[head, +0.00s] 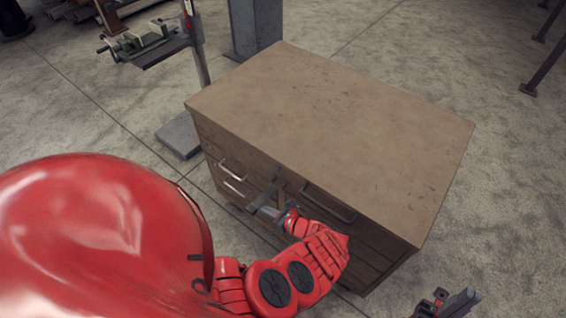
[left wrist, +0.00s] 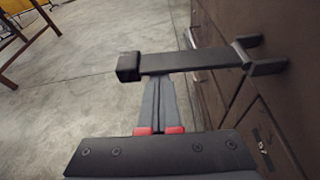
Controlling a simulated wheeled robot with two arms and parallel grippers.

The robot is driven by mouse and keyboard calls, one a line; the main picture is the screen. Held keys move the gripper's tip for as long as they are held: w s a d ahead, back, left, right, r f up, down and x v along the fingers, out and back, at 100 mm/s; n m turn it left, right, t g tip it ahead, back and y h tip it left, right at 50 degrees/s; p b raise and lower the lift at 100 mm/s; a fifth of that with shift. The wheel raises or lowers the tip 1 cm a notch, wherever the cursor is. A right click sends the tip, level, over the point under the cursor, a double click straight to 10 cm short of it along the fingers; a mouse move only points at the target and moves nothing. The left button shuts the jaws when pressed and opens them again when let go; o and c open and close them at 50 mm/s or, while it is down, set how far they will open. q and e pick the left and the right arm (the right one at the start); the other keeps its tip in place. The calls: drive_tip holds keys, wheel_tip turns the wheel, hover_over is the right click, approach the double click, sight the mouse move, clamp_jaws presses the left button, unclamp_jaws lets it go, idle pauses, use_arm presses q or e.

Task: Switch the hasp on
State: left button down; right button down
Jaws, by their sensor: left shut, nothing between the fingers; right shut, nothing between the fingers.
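The hasp is a dark flat bar (left wrist: 190,62) in the left wrist view, with a square block at its outer end and a forked bracket at the front of the brown drawer cabinet. In the head view the hasp (head: 266,194) sticks out from the cabinet front. My left gripper (head: 268,211) is shut and empty right beside it. In the left wrist view the closed fingers (left wrist: 165,98) run up to the bar, which crosses in front of them; I cannot tell whether they touch. My right gripper (head: 458,302) is shut at the lower right, away from the cabinet.
The cabinet (head: 335,125) has a bare top and drawers with metal handles on its front. A stand with a small vise (head: 142,42) is behind it at the left, beside a grey post (head: 255,25).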

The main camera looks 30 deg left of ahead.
use_arm(q)
drive_tip(key=shift+w+r+m+p, duration=0.15)
drive_tip(key=shift+r+p, duration=0.2)
drive_tip(key=shift+r, duration=0.55)
drive_tip(key=shift+w+r+m+p, duration=0.15)
drive_tip(key=shift+r+p, duration=0.2)
drive_tip(key=shift+r, duration=0.5)
drive_tip(key=d+b, duration=0.4)
drive_tip(key=d, duration=0.9)
drive_tip(key=shift+r, duration=0.2)
drive_tip(key=shift+d, duration=0.1)
